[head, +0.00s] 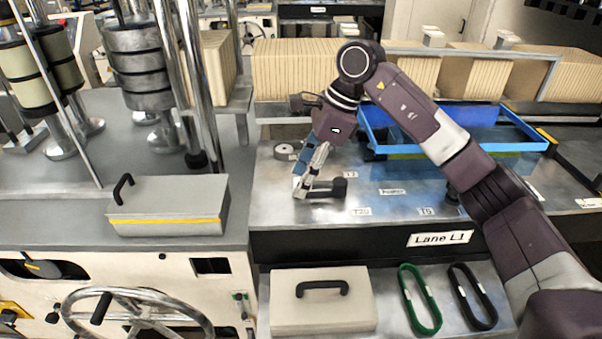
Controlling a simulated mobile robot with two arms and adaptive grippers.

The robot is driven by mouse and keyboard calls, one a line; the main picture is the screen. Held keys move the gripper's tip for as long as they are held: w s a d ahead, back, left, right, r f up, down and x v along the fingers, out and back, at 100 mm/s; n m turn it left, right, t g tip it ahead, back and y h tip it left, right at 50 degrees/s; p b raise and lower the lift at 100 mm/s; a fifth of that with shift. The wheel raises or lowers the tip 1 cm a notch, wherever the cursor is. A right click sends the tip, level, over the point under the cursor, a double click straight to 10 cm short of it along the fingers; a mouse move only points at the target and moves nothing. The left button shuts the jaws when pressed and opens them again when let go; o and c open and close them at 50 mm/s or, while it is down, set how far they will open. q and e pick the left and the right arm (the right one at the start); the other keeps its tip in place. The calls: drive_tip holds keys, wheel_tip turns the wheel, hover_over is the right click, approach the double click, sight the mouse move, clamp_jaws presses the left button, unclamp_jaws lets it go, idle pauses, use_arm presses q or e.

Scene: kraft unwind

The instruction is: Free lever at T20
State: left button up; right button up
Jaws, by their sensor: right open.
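A lever (325,191) with a dark cylindrical knob lies low on the grey metal bench top, just behind and left of the T20 label (360,212). My right gripper (306,189) points down at the left end of this lever, with its jaws open. The fingers overlap that end in the picture, and I cannot tell whether they touch it. The lever's base is partly hidden by the fingers. My left gripper is out of view.
A blue open tray (545,146) stands behind my right arm. A second dark knob (452,195) is near another label (427,211). A handled box (322,312), a green strap (421,300) and a black strap (472,297) lie below the Lane L1 sign (441,239). Metal rollers (140,68) stand left.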

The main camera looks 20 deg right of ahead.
drive_tip(key=shift+a+f, duration=0.1)
drive_tip(key=shift+f, duration=0.15)
clamp_jaws()
drive_tip(key=shift+a, duration=0.1)
idle(0.3)
